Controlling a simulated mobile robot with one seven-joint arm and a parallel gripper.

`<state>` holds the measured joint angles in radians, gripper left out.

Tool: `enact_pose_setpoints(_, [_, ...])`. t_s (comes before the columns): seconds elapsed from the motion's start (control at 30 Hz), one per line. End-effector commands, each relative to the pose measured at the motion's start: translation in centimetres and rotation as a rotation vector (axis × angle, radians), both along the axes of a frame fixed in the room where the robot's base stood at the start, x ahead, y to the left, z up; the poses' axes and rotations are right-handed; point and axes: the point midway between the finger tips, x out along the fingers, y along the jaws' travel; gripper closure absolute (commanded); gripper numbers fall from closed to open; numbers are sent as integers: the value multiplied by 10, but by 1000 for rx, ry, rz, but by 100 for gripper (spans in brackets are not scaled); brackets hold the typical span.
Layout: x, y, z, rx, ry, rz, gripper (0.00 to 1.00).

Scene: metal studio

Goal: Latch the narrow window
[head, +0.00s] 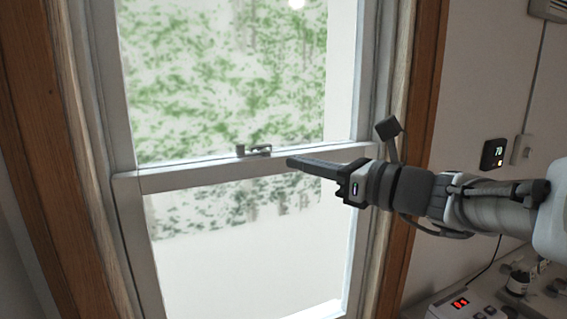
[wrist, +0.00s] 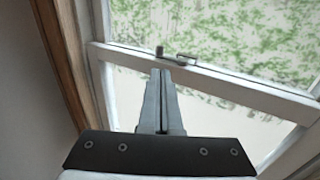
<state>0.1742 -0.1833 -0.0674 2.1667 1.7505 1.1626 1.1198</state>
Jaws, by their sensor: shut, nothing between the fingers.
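The narrow window (head: 205,180) has a white frame with two sashes that meet at a middle rail. A small grey latch (head: 253,151) sits on top of that rail, with a short upright knob at its left end. It also shows in the wrist view (wrist: 172,56), just beyond my fingertips. My gripper (head: 291,162) reaches in from the right. Its fingers are together and empty, with the tips in front of the rail, slightly right of and below the latch in the head view. I cannot tell whether the tips touch the rail.
Brown wooden trim (head: 40,150) borders the window on both sides. A dark thermostat (head: 494,154) hangs on the wall to the right. A counter with devices (head: 470,305) stands at the lower right.

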Motion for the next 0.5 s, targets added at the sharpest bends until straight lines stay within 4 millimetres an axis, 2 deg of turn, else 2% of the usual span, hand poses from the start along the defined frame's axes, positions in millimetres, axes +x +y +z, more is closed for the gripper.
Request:
enact_pose_setpoints(0.3, [44, 55, 1, -2, 3, 4, 100])
enact_pose_setpoints(0.5, [62, 77, 1, -3, 1, 3, 100])
